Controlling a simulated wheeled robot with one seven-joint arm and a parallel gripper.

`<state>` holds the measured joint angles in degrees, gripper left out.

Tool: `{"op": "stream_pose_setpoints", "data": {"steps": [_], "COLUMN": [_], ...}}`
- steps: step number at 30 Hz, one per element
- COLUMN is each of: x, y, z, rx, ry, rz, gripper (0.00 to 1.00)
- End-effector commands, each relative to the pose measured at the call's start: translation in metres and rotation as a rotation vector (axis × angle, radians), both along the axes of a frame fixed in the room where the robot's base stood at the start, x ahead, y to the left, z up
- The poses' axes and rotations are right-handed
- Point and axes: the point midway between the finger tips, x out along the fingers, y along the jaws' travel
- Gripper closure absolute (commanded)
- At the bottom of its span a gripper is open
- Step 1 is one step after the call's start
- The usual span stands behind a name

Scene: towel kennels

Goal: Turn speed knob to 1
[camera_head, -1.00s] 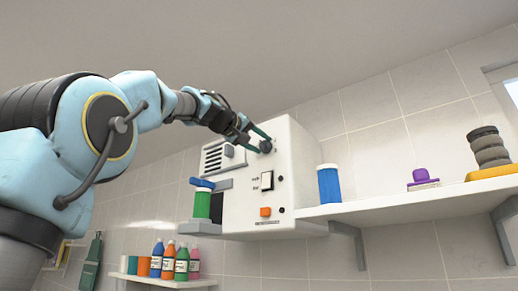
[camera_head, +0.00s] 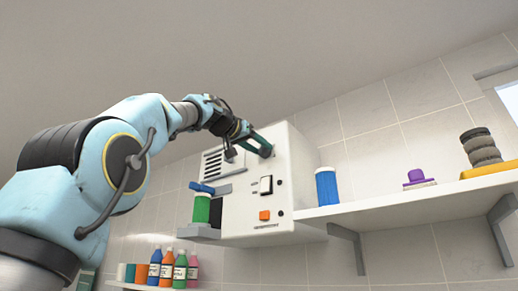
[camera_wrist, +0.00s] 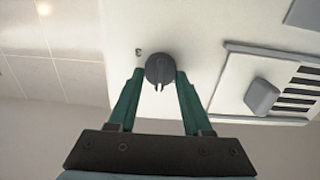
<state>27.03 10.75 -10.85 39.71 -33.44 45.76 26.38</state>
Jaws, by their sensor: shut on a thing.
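The speed knob (camera_wrist: 158,68) is a dark grey round knob on the white face of the wall machine (camera_head: 240,205). It shows clearly in the wrist view, with a ridge across it and a small mark like a 3 beside it. My gripper (camera_wrist: 160,73) has one green finger on each side of the knob and is shut on it. In the head view my gripper (camera_head: 265,149) is at the upper part of the machine's face, and its fingers largely hide the knob. Other dial marks cannot be read.
A grey lever or block (camera_wrist: 262,96) and dark vent slots sit beside the knob. Below are a black switch (camera_head: 266,185) and an orange button (camera_head: 264,215). A green bottle (camera_head: 201,209) stands at the left; a blue container (camera_head: 327,186) stands on the right shelf (camera_head: 400,207).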

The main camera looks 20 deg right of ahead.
Motion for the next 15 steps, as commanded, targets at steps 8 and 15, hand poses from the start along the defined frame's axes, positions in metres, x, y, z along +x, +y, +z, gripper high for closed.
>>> {"op": "stream_pose_setpoints", "data": {"steps": [8,15], "x": [0.0005,0.0004], "y": [-0.0003,-0.0003], "z": [-0.0010,-0.0009], "rx": [0.007,0.007], "ry": [-0.009,-0.008], "rz": [0.000,0.000], "gripper": [1.00,0.45]}}
